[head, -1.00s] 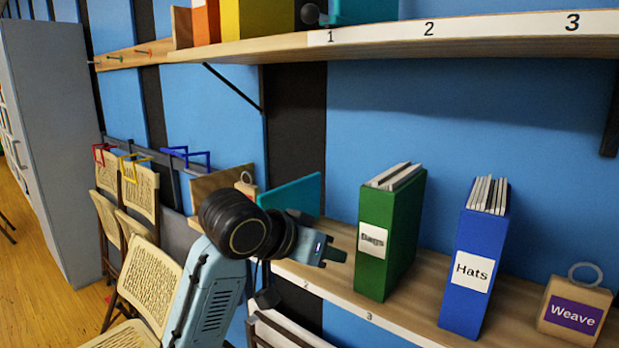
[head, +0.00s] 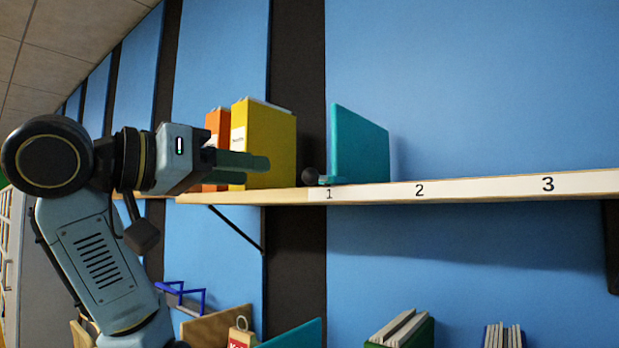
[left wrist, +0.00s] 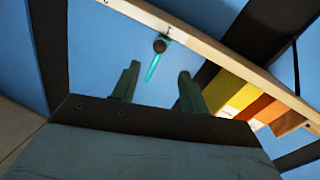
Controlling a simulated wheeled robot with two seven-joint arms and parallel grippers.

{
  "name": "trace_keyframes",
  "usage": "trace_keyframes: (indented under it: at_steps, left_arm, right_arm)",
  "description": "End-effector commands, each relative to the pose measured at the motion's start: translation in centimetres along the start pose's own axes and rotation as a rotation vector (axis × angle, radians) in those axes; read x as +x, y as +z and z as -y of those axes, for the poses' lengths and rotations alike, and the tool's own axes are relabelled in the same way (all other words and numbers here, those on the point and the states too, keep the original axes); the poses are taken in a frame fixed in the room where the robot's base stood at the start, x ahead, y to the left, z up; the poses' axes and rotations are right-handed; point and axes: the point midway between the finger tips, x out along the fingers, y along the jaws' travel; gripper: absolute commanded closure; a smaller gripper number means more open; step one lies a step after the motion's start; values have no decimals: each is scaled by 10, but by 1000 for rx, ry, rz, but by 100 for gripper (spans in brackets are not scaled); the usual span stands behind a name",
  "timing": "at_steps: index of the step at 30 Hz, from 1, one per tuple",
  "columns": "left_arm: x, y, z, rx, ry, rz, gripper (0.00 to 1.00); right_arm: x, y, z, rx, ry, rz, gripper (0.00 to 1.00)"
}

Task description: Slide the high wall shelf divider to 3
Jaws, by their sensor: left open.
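The teal divider (head: 358,145) stands upright on the high wall shelf (head: 460,188), at the mark 1. A dark round knob (head: 310,176) sits at its foot on the left. In the left wrist view the divider (left wrist: 153,67) shows as a thin teal strip with the knob (left wrist: 159,45) at its end. My left gripper (head: 258,163) is left of the divider and knob, in front of the yellow binder, touching neither. In the left wrist view its two fingers (left wrist: 158,85) are apart with nothing between them. My right gripper is not in view.
A yellow binder (head: 272,145) and an orange binder (head: 217,130) stand on the shelf left of the divider. The shelf from 2 to 3 is clear. Below, a lower shelf holds a green binder (head: 405,332), a blue binder and a teal panel (head: 293,334).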

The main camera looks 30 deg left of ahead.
Motion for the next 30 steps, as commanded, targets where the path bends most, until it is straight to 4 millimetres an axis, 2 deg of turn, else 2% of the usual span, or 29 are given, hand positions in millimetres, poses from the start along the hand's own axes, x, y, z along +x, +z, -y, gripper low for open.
trace_keyframes:
  at_steps: [9,18,24,30]
  left_arm:
    - [45,1,-2,-3,6,6,55]
    - [103,1,-1,-2,1,6,55]
    - [120,1,0,0,0,4,55]
    - [124,2,0,1,-1,3,55]
  right_arm:
    - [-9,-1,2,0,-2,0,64]
    - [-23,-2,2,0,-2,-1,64]
    - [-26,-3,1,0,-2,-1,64]
    - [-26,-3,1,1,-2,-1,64]
